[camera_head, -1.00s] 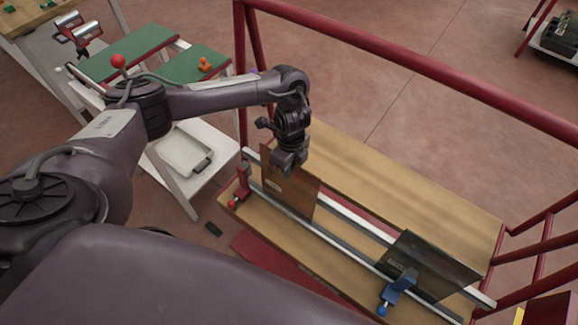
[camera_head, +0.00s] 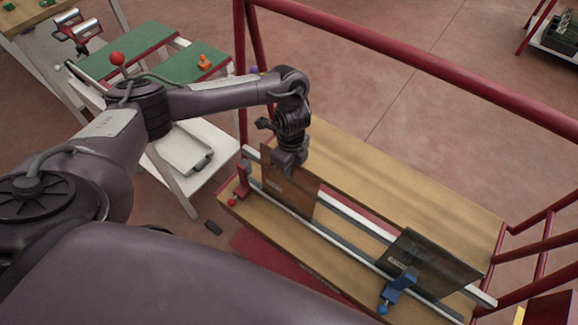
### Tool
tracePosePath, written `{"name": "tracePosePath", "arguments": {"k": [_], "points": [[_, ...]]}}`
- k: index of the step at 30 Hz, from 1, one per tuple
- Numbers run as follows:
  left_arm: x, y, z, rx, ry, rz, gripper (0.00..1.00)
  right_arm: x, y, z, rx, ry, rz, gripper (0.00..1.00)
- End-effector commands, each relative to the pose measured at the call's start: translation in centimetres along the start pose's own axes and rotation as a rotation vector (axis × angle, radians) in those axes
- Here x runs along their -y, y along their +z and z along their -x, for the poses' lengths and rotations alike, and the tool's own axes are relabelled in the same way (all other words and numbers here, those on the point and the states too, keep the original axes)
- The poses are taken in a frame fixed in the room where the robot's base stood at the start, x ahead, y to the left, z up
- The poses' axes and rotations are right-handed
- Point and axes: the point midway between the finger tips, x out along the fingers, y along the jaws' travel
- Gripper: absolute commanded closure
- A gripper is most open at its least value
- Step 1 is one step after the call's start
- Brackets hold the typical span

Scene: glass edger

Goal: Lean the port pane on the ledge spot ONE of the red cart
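The red cart (camera_head: 420,185) has a wooden deck with pale rails along it. A brown pane (camera_head: 291,192) stands on edge at the rails near the deck's left end, leaning a little. My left gripper (camera_head: 290,168) is at its top edge and looks shut on it. A dark pane (camera_head: 431,265) leans farther right on the same rails. The frame does not show clearly which pane is the port one, and no spot number can be read. My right gripper is not in view.
A red clamp (camera_head: 241,180) stands at the rail's left end, and a blue clamp (camera_head: 398,289) is by the dark pane. Left of the cart are a white tray (camera_head: 184,151) and green-topped tables (camera_head: 127,52). The red cart rail runs above the deck.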

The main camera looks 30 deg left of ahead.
Motion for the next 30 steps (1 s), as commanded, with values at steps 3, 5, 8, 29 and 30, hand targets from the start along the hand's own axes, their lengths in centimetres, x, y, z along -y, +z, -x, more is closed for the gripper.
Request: {"name": "tracePosePath", "arguments": {"k": [3,5,8,29,30], "points": [[0.1,0.0,0.0,-0.001,-0.002,0.000,0.89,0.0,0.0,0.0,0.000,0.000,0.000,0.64],[0.1,0.0,0.0,-0.001,-0.002,0.000,0.81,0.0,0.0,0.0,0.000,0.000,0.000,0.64],[0.1,0.0,0.0,0.000,-0.002,0.000,0.70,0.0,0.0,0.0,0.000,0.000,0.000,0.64],[0.2,0.1,6.4,0.002,-0.005,-0.002,0.70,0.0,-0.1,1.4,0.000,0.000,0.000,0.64],[0.2,0.0,6.9,0.001,-0.005,-0.002,0.70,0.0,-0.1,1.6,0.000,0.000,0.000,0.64]]}}
